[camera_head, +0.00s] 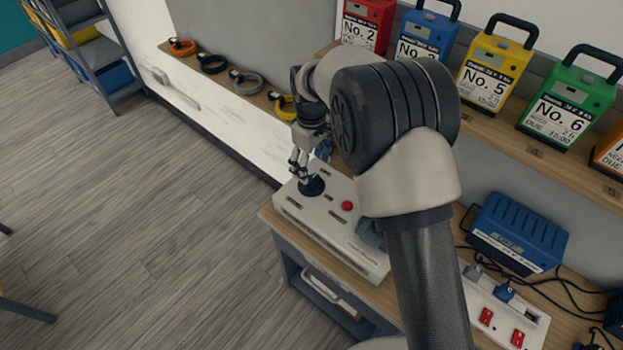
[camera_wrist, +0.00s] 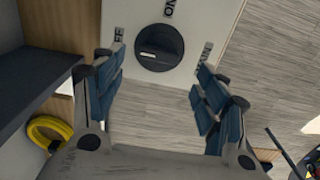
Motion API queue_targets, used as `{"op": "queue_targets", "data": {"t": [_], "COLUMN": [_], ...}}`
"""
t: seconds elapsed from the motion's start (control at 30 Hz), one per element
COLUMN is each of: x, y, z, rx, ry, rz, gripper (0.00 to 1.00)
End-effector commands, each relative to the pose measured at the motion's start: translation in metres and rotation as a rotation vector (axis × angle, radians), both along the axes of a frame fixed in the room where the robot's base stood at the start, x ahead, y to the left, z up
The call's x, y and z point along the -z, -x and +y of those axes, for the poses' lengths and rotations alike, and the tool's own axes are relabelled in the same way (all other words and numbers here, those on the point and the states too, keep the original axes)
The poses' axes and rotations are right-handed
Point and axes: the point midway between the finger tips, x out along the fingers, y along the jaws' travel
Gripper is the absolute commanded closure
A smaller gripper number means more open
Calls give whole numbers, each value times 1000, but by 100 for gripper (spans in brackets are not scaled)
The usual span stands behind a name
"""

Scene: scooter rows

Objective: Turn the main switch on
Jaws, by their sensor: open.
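The main switch is a round black knob (camera_wrist: 160,47) on a white panel (camera_wrist: 112,22). In the wrist view its pale mark lies on the left part, toward a partly hidden label. "ON" is printed above it and another label is at the right. In the head view the knob (camera_head: 312,187) sits at the far left end of the white control box (camera_head: 345,240). My gripper (camera_head: 303,170) is just above the knob. In the wrist view my gripper (camera_wrist: 158,72) is open, with blue-padded fingers apart on either side of the knob.
A red button (camera_head: 347,206) is beside the knob on the box. A wooden shelf above carries numbered battery packs, including a green one (camera_head: 570,105). A blue charger (camera_head: 517,232) and cables lie right. Open floor is at left.

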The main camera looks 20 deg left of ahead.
Motion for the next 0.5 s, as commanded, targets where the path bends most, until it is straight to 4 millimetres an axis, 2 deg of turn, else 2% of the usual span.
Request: {"op": "queue_targets", "data": {"t": [0.03, 0.2, 0.33, 0.5], "x": [14, 43, 56, 61], "y": [0, 0, 0, 0], "z": [0, 0, 0, 0], "rx": [0, 0, 0, 0], "ry": [1, 1, 0, -1], "rz": [2, 1, 0, 0], "gripper": [33, 33, 33, 33]}}
